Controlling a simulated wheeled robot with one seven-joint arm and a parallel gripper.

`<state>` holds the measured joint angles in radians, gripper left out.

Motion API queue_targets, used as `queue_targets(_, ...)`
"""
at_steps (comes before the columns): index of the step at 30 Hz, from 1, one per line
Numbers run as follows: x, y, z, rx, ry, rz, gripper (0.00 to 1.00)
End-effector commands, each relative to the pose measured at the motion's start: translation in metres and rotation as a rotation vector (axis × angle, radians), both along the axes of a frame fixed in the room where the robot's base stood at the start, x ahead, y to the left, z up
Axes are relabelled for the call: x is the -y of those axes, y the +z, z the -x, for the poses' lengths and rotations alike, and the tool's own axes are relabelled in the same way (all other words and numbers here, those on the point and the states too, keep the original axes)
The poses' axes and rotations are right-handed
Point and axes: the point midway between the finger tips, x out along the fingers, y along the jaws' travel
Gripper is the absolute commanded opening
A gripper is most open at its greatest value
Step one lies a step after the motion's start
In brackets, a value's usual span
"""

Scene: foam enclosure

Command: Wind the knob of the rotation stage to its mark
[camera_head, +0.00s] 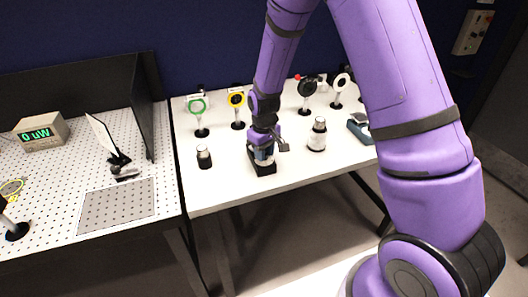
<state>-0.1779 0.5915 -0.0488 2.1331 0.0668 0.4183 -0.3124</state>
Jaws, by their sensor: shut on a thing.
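The rotation stage (264,168) is a small black block on the white table, near its front edge. My gripper (262,152) points down on top of it, at the end of my purple arm. The gripper is shut on the knob at the top of the stage. The fingers and wrist hide most of the knob, and its mark cannot be made out. A bluish part shows between the fingers and the black base.
A perforated board (70,180) with a power meter (40,133) lies left.

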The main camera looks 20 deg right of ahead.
Motion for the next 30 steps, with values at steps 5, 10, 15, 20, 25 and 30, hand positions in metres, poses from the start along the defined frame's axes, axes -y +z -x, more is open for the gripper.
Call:
queue_targets(5,-0.0004,0.0003,-0.0003,0.001,-0.167,0.0,0.04)
queue_targets(10,-0.0002,0.0002,-0.0002,0.001,-0.33,0.0,0.04)
queue_targets(15,-0.0003,0.0002,-0.0002,0.001,-0.491,0.0,0.04)
queue_targets(20,-0.0004,0.0002,-0.0002,0.001,-0.642,0.0,0.04)
queue_targets(25,-0.0002,0.0002,-0.0002,0.001,-0.803,0.001,0.04)
queue_targets(30,-0.0001,0.0003,-0.0003,0.001,-0.965,0.0,0.04)
